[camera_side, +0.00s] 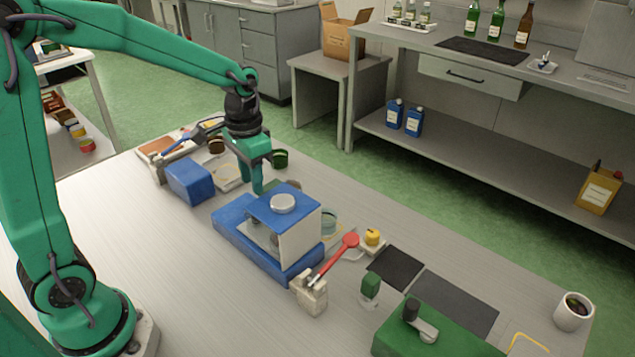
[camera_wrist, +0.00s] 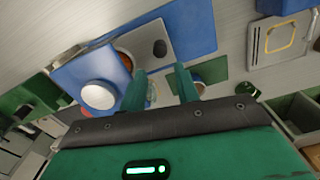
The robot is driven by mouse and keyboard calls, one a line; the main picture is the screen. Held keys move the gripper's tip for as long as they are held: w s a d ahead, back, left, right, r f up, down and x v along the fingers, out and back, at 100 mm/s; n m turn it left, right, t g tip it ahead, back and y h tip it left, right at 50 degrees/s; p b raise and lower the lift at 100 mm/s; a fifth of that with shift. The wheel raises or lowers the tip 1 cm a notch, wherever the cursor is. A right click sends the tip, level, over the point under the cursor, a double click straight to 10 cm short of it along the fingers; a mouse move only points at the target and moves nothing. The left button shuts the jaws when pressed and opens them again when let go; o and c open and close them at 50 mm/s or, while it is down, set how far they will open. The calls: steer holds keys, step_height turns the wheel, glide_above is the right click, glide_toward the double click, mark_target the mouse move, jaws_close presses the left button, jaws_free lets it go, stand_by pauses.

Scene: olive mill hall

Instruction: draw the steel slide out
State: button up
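A blue block-shaped device (camera_side: 268,274) stands on the bench, with a raised blue top, a pale knob (camera_side: 283,203) and a light front panel. In the wrist view the pale knob (camera_wrist: 98,95) is at left. Beside it a grey metal plate (camera_wrist: 142,40) with a dark stud (camera_wrist: 160,47) lies on the blue base (camera_wrist: 191,24); it looks like the steel slide. It is mostly hidden under the blue top in the side view. My gripper (camera_side: 257,185) hangs above the device's far left side. Its two fingers (camera_wrist: 162,90) are apart, with nothing seen held.
A blue block (camera_side: 190,182) stands left of the device. A red-handled tool (camera_side: 335,258) rests on a pale block at the front right. Bare bench lies at the front left.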

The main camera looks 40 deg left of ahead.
steer(key=shift+f, duration=0.1)
steer(key=shift+f, duration=3.8)
jaws_close()
